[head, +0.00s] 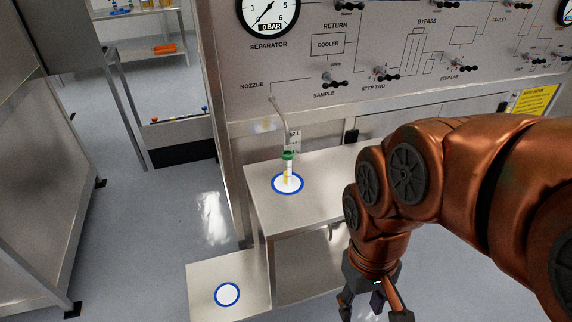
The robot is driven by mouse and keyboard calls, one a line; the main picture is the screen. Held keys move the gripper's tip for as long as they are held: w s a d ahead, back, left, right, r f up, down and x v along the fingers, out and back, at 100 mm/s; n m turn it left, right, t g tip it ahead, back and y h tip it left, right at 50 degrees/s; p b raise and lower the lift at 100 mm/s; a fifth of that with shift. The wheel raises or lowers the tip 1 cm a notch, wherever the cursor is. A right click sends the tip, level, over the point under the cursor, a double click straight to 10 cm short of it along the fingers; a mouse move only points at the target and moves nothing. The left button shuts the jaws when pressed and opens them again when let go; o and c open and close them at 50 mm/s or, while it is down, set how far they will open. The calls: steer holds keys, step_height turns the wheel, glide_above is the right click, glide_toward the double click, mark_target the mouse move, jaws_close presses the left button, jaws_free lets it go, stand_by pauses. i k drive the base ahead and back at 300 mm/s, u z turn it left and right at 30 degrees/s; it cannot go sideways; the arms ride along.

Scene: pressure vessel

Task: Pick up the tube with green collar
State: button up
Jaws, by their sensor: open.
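The tube with green collar (288,168) stands upright on a white round pad with a blue ring (272,187), on top of a metal stand. A thin bent nozzle pipe (283,118) comes down from the panel just above the tube. My gripper (376,312) is at the bottom right of the head view, pointing down, to the right of and nearer than the tube. Its fingers are apart with nothing seen between them. The fingertips run near or past the picture's lower edge.
A lower metal shelf (205,280) at the front left carries an empty pad with a blue ring (227,295). The panel (300,75) with gauge and valve handles (388,77) rises behind the stand. Metal cabinets stand at the left. The stand's top right of the tube is clear.

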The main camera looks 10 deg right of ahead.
mark_target(287, 155)
steer(key=k, duration=0.5)
steer(key=u, duration=2.15)
steer(key=i, duration=1.7)
steer(key=z, duration=2.55)
steer(key=i, duration=0.45)
steer(key=z, duration=0.05)
